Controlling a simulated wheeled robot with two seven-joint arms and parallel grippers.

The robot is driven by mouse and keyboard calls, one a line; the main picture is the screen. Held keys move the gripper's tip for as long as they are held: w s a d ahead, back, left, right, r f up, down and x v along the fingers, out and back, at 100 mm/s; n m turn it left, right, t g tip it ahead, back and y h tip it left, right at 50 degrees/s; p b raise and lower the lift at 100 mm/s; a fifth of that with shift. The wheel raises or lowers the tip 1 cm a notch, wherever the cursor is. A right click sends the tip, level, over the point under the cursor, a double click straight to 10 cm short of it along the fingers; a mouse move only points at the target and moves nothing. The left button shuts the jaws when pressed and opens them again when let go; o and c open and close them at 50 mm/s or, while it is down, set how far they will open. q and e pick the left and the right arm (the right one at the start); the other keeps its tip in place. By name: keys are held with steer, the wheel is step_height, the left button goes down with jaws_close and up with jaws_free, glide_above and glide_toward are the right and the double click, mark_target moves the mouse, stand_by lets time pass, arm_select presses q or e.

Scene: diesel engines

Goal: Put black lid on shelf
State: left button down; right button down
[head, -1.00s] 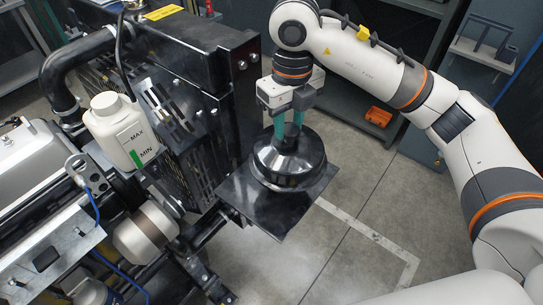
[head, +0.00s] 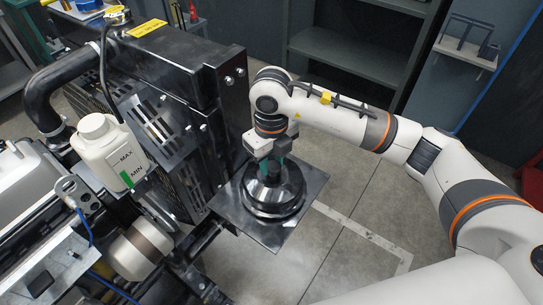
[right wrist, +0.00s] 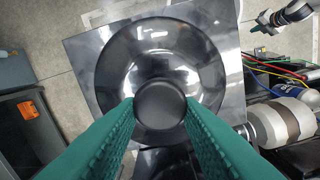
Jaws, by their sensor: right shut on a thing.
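The black lid (head: 272,197) is a round, glossy dome with a wide rim and a knob on top. It is over a square black plate (head: 285,237) beside the engine, looking level and low against it; I cannot tell if it touches. My right gripper (head: 275,167) is above the lid, its teal fingers shut on the knob. In the right wrist view, the fingers (right wrist: 160,112) clasp both sides of the knob, with the lid's rim (right wrist: 160,30) spreading below. My left gripper (right wrist: 258,25) seems to show small in that view; its opening is unclear.
The engine (head: 185,70) with a white coolant bottle (head: 112,150) stands left of the plate. A dark grey shelf unit (head: 350,55) stands behind my right arm. An orange item (right wrist: 28,110) is at left in the wrist view. Bare floor lies right of the plate.

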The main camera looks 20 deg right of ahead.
steer(key=shift+f+b, duration=0.2)
steer(key=shift+b, duration=0.1)
arm_select(q)
steer(key=shift+s+f, duration=0.25)
steer(key=shift+s, duration=0.55)
arm_select(e)
steer(key=c, duration=1)
jaws_free()
steer(key=shift+r, duration=0.1)
steer(key=shift+r+p, duration=0.25)
steer(key=shift+p, duration=0.2)
steer(key=shift+w+r+b, duration=0.1)
steer(key=shift+r+b, duration=0.2)
steer(key=shift+b, duration=0.1)
arm_select(q)
steer(key=shift+f+b, duration=1.05)
steer(key=shift+f, duration=0.1)
arm_select(e)
step_height(320, 180, up, 11)
arm_select(q)
steer(key=shift+w, duration=0.1)
